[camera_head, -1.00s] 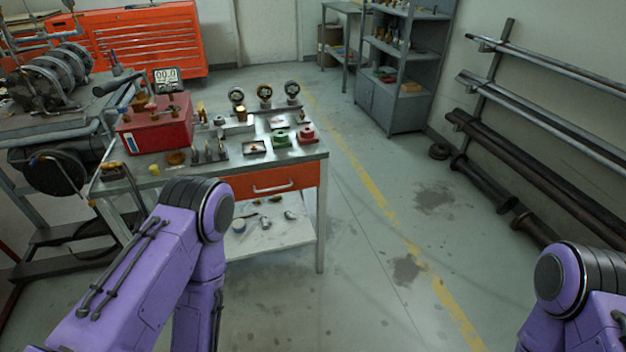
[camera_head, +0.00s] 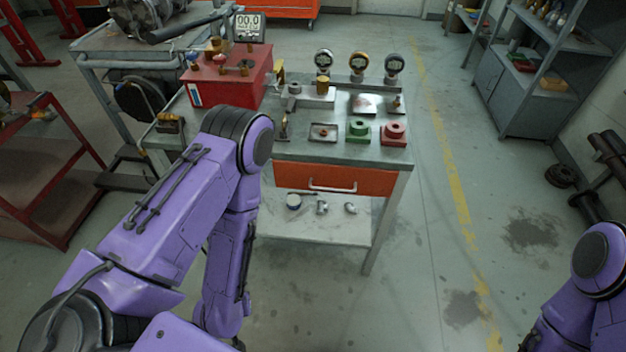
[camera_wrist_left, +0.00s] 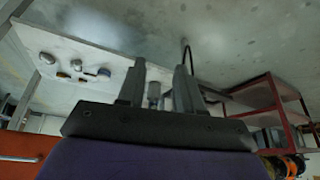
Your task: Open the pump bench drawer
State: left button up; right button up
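The pump bench (camera_head: 345,149) stands ahead with its orange drawer (camera_head: 360,181) under the top. The drawer front looks flush with the bench, shut, with a pale bar handle (camera_head: 333,187). No finger touches the drawer there. An orange panel, which looks like the drawer front (camera_wrist_left: 20,168), is at that view's lower left. In the head view my left gripper is hidden, and only the arm shows. My right gripper is out of view.
A red box (camera_head: 232,80), gauges (camera_head: 359,66) and a green and a red part (camera_head: 393,132) sit on the bench. The lower shelf (camera_head: 345,228) holds small fittings. A red cart (camera_head: 40,180) stands left.

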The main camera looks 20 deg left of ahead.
pick_arm(q)
jog(key=w+d+f+n+t+h+b, duration=0.1)
jog(key=w+d+n+t+b, duration=0.2)
jog(key=w+b, duration=0.5)
jog(key=w+d+f+n+t+h+b, duration=0.1)
jog(key=w+d+t+b, duration=0.1)
jog(key=w+t+b, duration=0.6)
jog(key=w+d+r+n+t+h+b, duration=0.3)
jog(key=w+d+r+n+t+b, duration=0.2)
jog(key=w+r+b, duration=0.4)
jog(key=w+d+r+p, duration=0.1)
jog(key=w+r+p, duration=0.1)
jog(key=w, duration=0.7)
jog(key=shift+w+d+r, duration=0.2)
jog(key=shift+d+r, duration=0.05)
jog(key=shift+r, duration=0.35)
grip_shut()
